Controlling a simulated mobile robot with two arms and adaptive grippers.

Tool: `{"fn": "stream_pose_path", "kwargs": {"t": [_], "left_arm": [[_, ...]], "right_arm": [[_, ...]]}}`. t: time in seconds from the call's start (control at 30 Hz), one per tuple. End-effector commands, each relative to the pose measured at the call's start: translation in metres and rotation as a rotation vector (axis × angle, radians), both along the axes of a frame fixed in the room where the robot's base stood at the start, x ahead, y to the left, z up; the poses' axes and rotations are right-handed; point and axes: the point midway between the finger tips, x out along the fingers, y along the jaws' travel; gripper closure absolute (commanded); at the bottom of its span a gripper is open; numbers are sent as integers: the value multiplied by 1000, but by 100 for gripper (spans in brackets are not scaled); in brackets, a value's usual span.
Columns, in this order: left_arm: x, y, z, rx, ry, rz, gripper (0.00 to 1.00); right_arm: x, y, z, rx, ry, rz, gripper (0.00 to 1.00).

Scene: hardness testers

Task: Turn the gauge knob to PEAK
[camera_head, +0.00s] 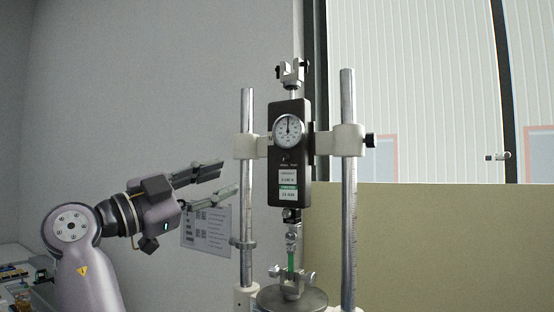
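The black force gauge (290,187) hangs upright between two steel columns, with a round white dial (289,130) on its face. A small dark knob (285,157) sits just below the dial, above tiny lettering too small to read; which way it points cannot be told.
A printed card (207,231) hangs beside this column, below the fingers. A green specimen (291,262) is clamped under the gauge. A beige panel (420,245) lies behind at right.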

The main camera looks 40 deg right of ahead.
Motion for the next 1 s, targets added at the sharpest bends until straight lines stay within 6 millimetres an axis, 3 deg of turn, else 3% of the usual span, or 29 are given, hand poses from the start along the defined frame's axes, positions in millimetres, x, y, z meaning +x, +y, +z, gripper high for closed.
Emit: {"fn": "stream_pose_path", "kwargs": {"t": [0.6,0.8,1.0], "left_arm": [[-1,1,60,0,1,-1,17],[-1,1,68,0,1,-1,17],[-1,1,68,0,1,-1,17]], "right_arm": [[1,-124,40,0,3,-1,66],[2,-142,43,0,4,2,66],[2,-147,43,-1,4,3,66]]}}
